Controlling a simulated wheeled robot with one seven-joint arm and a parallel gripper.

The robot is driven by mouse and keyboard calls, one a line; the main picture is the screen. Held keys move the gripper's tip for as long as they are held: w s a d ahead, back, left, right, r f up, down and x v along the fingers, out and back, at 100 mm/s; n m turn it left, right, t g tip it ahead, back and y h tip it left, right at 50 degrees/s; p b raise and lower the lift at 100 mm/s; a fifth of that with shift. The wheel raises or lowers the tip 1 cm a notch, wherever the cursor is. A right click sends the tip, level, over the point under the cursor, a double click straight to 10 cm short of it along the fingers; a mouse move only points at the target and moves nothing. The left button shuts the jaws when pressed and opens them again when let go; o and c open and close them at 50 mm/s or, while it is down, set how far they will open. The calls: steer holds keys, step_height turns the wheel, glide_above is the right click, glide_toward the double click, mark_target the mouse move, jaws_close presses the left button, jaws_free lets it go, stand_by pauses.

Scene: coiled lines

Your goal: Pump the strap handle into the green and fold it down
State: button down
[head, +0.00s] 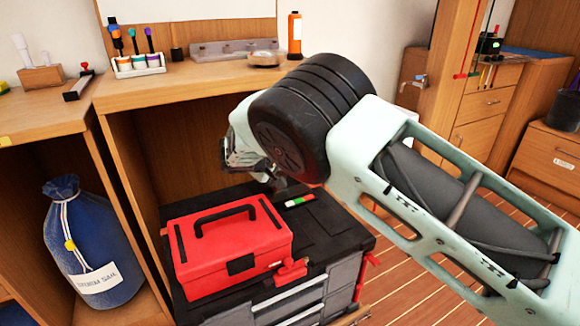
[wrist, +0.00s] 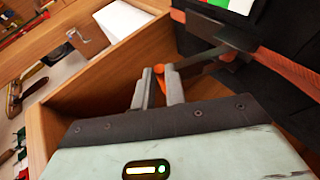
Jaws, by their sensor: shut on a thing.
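The strap handle (wrist: 200,58) shows in the wrist view as a dark lever with an orange end. My gripper (wrist: 163,72) is shut on that orange end, with its two grey fingers around it. In the head view my gripper (head: 268,178) is low over the back of the black cart top, and my arm hides much of it and the handle. A gauge strip with red, white and green (head: 300,201) lies on the cart top to the right of the gripper. Its green and white part is at the top of the wrist view (wrist: 236,4). No pointer on it is readable.
A red toolbox (head: 232,245) sits on the black-topped cart (head: 345,240), close in front of my gripper. An orange-red strap (wrist: 275,65) crosses the wrist view. A wooden bench (head: 195,78) stands behind, and a blue sack (head: 92,240) is at left.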

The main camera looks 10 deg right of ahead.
steer(key=shift+s+a, duration=0.1)
steer(key=shift+a, duration=0.05)
stand_by(0.3)
steer(key=c, duration=1.4)
jaws_free()
steer(key=shift+c, duration=0.2)
steer(key=p+v, duration=0.3)
steer(key=v, duration=1.4)
steer(key=shift+a, duration=0.25)
steer(key=shift+s, duration=0.1)
